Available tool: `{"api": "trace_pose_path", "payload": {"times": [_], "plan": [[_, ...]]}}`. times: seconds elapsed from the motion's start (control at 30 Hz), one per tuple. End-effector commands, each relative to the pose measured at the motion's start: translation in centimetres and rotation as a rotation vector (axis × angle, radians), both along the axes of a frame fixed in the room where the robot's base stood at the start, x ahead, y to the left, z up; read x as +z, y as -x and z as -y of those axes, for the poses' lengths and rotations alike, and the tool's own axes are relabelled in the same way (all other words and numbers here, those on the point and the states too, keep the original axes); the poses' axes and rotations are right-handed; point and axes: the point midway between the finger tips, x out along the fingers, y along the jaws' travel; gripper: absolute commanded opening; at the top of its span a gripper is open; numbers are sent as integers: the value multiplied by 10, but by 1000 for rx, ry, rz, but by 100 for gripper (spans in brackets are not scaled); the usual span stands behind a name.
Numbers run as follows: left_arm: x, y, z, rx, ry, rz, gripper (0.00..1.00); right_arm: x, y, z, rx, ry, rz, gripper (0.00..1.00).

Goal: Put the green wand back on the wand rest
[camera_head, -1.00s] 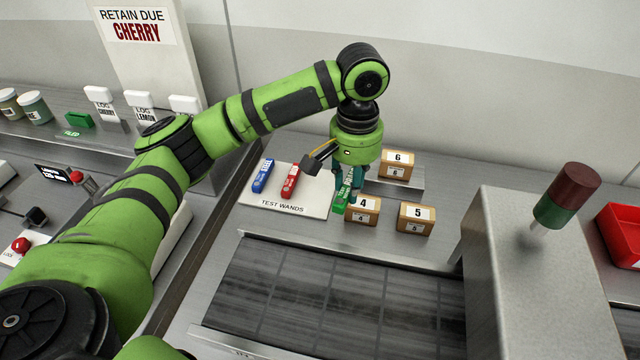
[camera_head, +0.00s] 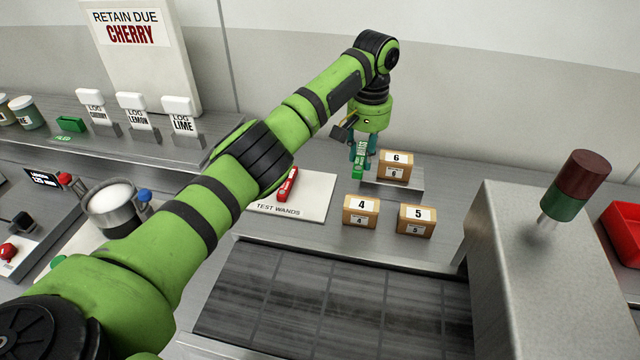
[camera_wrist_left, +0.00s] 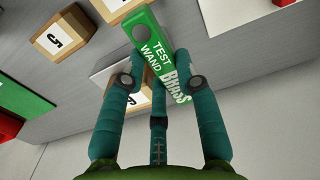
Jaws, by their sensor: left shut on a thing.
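My left gripper (camera_head: 361,154) is shut on the green wand (camera_head: 358,165), near the wall and just left of box 6. The wand also shows between the fingers in the left wrist view (camera_wrist_left: 152,45), its label reading TEST WAND BRASS. It looks held above the counter, though the exact height is unclear. The wand rest (camera_head: 315,205) is a white board marked TEST WANDS, left of and nearer than the gripper. The red wand (camera_head: 287,184) lies on it. My arm covers the rest's left part, and the blue wand is hidden. My right gripper is not in view.
Box 6 (camera_head: 396,166) stands on a low metal stand beside the gripper. Box 4 (camera_head: 360,211) and box 5 (camera_head: 416,220) stand on the counter in front. A dark conveyor (camera_head: 310,300) runs nearer. A red and green beacon (camera_head: 575,187) stands at right.

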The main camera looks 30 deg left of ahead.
Motion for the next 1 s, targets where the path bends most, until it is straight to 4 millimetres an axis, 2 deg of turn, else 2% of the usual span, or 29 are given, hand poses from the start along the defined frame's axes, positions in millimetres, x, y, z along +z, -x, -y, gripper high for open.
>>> {"api": "trace_pose_path", "payload": {"times": [0.03,0.2,0.4,0.57,0.8,1.0], "plan": [[-6,5,-16,6,-3,-4,0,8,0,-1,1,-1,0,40],[-28,19,-52,6,-4,-4,0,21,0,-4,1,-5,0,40],[-48,30,-80,3,-1,-2,0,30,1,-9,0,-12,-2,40],[-57,33,-86,1,0,-3,0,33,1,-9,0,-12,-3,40],[-89,33,-86,2,0,-2,0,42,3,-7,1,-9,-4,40],[-94,32,-85,1,-1,0,0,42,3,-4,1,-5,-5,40]]}}
